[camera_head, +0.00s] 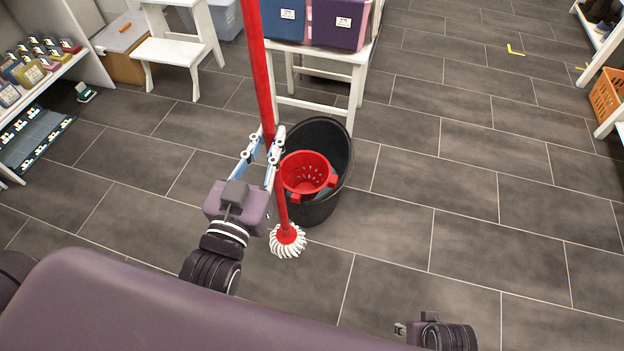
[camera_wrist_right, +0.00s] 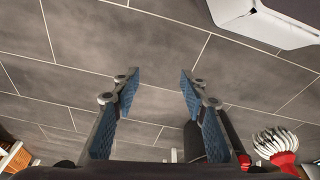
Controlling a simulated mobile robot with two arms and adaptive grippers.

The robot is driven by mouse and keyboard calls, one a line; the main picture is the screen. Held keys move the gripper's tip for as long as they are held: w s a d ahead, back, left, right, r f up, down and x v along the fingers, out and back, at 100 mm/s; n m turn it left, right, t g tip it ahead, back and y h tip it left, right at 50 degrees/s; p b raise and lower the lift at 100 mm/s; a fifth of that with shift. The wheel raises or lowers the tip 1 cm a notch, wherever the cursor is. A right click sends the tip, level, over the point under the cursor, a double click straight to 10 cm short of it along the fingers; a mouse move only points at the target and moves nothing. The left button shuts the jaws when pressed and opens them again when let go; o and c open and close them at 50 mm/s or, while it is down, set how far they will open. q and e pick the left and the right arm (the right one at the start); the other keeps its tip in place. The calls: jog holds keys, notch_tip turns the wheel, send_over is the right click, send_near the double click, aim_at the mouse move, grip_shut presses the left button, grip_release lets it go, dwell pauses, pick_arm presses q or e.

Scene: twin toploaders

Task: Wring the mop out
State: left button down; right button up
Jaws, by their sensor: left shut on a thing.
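The mop has a red handle (camera_head: 260,75) and a white string head (camera_head: 287,241). My left gripper (camera_head: 270,146) is shut on the handle, which stands nearly upright. The mop head hangs in front of the black bucket (camera_head: 326,210), outside it. A red perforated wringer basket (camera_head: 308,174) sits in the bucket's mouth and looks empty. In the right wrist view, the mop head (camera_wrist_right: 274,140) shows at lower right and part of the black bucket (camera_wrist_right: 192,140) shows behind the fingers. My right gripper (camera_wrist_right: 158,82) is open with nothing between its fingers, well right of the bucket.
A white stand (camera_head: 316,103) with blue and purple boxes is behind the bucket. A white step stool (camera_head: 172,53) and a shelf of bottles (camera_head: 38,75) are at left. An orange crate (camera_head: 606,96) is at far right. The tiled floor (camera_head: 480,190) right of the bucket is clear.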

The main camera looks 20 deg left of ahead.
pick_arm(q)
jog(key=shift+f, duration=0.2)
pick_arm(e)
jog(key=shift+w+r, duration=0.15)
jog(key=shift+r, duration=0.35)
pick_arm(q)
jog(key=shift+f, duration=0.1)
pick_arm(e)
jog(key=shift+r, duration=0.2)
jog(key=shift+w+r, duration=0.1)
pick_arm(q)
jog(key=shift+f+b, duration=0.1)
jog(key=shift+b, duration=0.2)
pick_arm(e)
jog(key=shift+r, duration=0.25)
pick_arm(q)
jog(key=shift+f, duration=0.35)
pick_arm(e)
jog(key=shift+r, duration=0.4)
pick_arm(q)
jog(key=shift+f, duration=0.15)
pick_arm(e)
jog(key=shift+r, duration=0.35)
pick_arm(q)
jog(key=shift+f+b, duration=0.15)
jog(key=shift+b, duration=0.15)
pick_arm(e)
jog(key=shift+r, duration=0.3)
jog(key=shift+w, duration=0.1)
